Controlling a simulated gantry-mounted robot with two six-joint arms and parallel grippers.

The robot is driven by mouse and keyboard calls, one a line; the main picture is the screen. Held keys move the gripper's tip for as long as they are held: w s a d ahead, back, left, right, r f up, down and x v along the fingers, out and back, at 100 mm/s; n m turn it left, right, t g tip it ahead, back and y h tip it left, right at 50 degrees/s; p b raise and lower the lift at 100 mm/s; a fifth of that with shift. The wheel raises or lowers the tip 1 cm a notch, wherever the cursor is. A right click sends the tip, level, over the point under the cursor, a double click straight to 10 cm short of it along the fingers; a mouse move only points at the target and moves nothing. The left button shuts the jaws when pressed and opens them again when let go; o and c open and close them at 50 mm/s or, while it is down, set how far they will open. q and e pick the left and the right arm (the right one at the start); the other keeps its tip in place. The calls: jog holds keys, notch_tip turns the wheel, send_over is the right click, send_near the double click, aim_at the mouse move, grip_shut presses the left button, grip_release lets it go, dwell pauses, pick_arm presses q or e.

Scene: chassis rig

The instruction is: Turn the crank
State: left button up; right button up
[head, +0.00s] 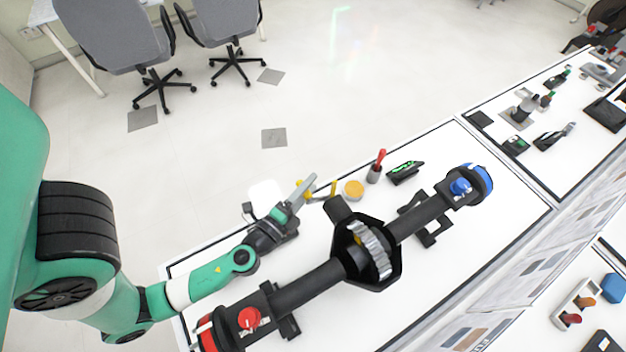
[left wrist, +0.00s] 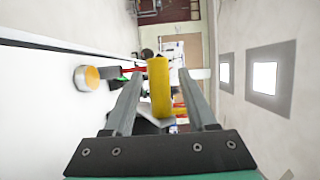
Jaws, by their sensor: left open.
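My left gripper (head: 306,190) is open beside the yellow crank parts (head: 333,188), just past the short black stub (head: 338,208) of the axle housing. In the left wrist view a yellow bar (left wrist: 160,88), which looks like the crank's handle, stands between the two open fingers, with gaps on both sides. The fingers partly hide the crank in the head view, so its arm is hard to make out. The black axle rig (head: 312,285) lies across the table, with a grey gear (head: 375,250) in its middle housing. My right gripper is not in view.
Behind the rig stand a round yellow-topped piece (head: 353,190), a grey cup with a red tool (head: 375,172) and a small black device with a green display (head: 405,172). The axle has a red end (head: 207,335) and a blue end (head: 483,180). The white table's front strip (head: 440,270) is clear.

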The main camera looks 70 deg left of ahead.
pick_arm(q)
jog(key=shift+x, duration=0.95)
grip_shut()
dwell(0.7)
